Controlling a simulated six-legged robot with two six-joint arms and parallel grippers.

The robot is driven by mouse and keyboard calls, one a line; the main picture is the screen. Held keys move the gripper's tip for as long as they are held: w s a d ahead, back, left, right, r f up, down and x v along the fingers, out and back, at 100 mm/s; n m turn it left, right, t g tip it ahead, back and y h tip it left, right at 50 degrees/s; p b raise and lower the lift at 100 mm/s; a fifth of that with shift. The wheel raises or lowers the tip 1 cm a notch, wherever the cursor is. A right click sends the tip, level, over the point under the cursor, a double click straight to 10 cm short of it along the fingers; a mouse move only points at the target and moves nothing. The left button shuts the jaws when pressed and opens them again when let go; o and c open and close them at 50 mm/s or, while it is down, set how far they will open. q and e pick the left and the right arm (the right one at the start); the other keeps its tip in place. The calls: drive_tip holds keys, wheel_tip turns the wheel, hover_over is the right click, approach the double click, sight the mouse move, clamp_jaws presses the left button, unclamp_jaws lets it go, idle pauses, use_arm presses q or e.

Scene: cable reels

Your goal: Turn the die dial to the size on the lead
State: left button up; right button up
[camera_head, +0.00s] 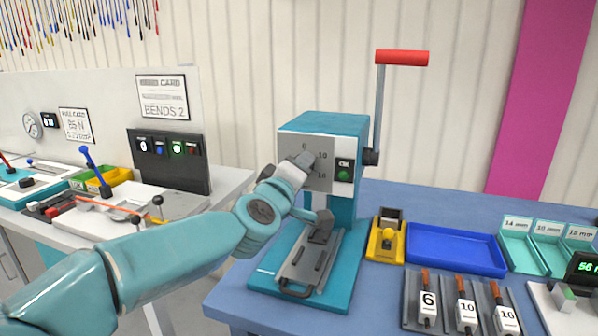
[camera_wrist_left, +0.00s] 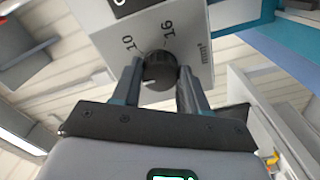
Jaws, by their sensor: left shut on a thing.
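The die dial (camera_wrist_left: 160,72) is a dark round knob on the grey face of the teal press (camera_head: 338,124). In the left wrist view, marks 10 and 16 stand around it. I cannot tell which mark the dial points to. My left gripper (camera_head: 307,160) is at the press face with its fingers on either side of the knob, shut on it. It hides the dial in the head view. Leads with copper-coloured ends and white tags, 6 (camera_head: 429,305), 10 (camera_head: 466,312) and another (camera_head: 507,321), lie in grey holders at the right. My right gripper is out of view.
A red-handled lever (camera_head: 402,58) rises on the press's right side. A yellow block (camera_head: 386,240), an empty blue tray (camera_head: 455,248) and teal size bins (camera_head: 517,254) stand on the blue bench. Another bench with a dark switch panel (camera_head: 170,160) is at the left.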

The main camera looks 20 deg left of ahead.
use_arm(q)
drive_tip(key=shift+r, duration=0.1)
drive_tip(key=o, duration=1.1)
drive_tip(key=shift+c, duration=0.2)
drive_tip(key=s, duration=1.6)
drive_tip(key=shift+s+a, duration=0.15)
drive_tip(key=shift+a, duration=0.1)
